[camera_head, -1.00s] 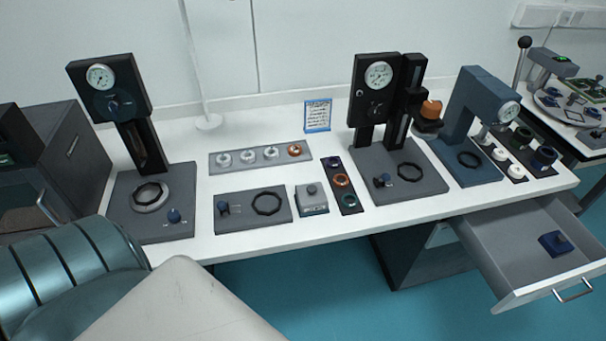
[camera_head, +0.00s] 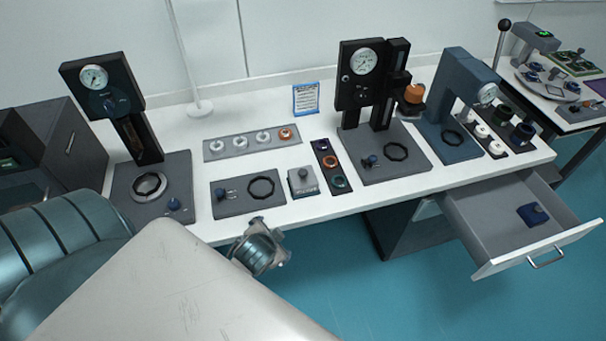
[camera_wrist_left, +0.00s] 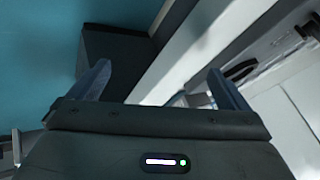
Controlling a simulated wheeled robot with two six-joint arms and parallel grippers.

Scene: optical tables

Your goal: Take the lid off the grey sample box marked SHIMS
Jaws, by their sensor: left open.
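A small grey box (camera_head: 303,188) with a lid and a round knob (camera_head: 302,173) on top stands near the front edge of the table. Its lid looks seated; any marking is too small to read. A teal-and-grey wrist part of my left arm (camera_head: 258,248) is in front of the table edge, below and left of the box. In the left wrist view my left gripper (camera_wrist_left: 158,85) is open, with nothing between its fingers. The table edge passes beyond the fingers. I cannot make out the box there. My right gripper is not in view.
A dark plate (camera_head: 248,190) with a black ring lies left of the box, and a strip of coloured rings (camera_head: 328,165) close on its right. Gauge stands (camera_head: 150,185) (camera_head: 385,150) rise on both sides. An open drawer (camera_head: 520,215) juts out at right.

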